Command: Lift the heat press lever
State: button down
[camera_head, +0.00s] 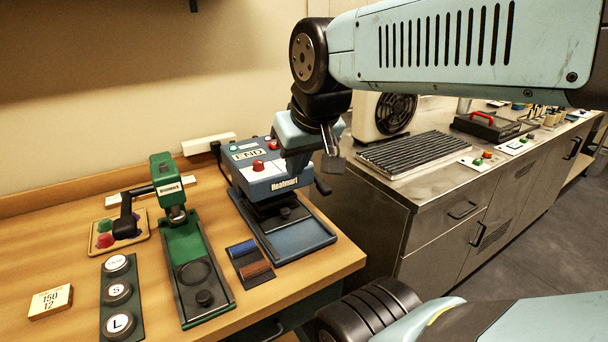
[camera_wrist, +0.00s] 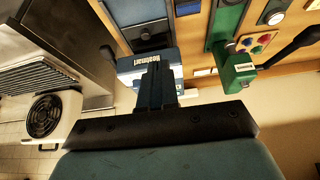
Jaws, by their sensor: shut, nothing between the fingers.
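The blue heat press (camera_head: 280,183) stands near the right end of the wooden table, with a display reading END and a red button on top. Its black lever (camera_head: 321,186) sticks out at its right side. In the wrist view the press (camera_wrist: 145,62) appears upside down, partly hidden behind my fingers. My gripper (camera_head: 333,163) is above and in front of the press's right side, over the lever and apart from it in the picture. Its fingers are shut with nothing between them and also show in the wrist view (camera_wrist: 155,70).
A green press (camera_head: 185,235) with its own black lever stands left of the blue one. Between them lies a small tray with blue and brown rolls (camera_head: 249,260). A button panel (camera_head: 118,295) is further left. A steel counter (camera_head: 400,195) with a fan unit (camera_head: 385,113) stands right.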

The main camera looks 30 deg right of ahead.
jog(key=c, duration=1.6)
grip_release()
jog(key=shift+w+d+r, duration=0.1)
jog(key=shift+w+d, duration=0.05)
jog(key=shift+w, duration=0.05)
jog(key=o, duration=0.8)
jog(key=w+d+g, duration=0.1)
jog(key=w+d, duration=0.1)
jog(key=w+d+g, duration=0.1)
jog(key=w+d, duration=0.1)
jog(key=w, duration=0.1)
jog(key=w+d+g, duration=0.1)
jog(key=w+d, duration=0.1)
jog(key=w, duration=0.1)
jog(key=shift+d+h, duration=0.2)
jog(key=shift+h, duration=0.2)
jog(key=shift+o, duration=0.2)
jog(key=g, duration=0.3)
send_over(326, 187)
notch_tip(326, 187, down, 3)
jog(key=shift+y, duration=0.4)
notch_tip(326, 187, down, 14)
jog(key=shift+d+f, duration=0.1)
jog(key=shift+f, duration=0.05)
grip_shut()
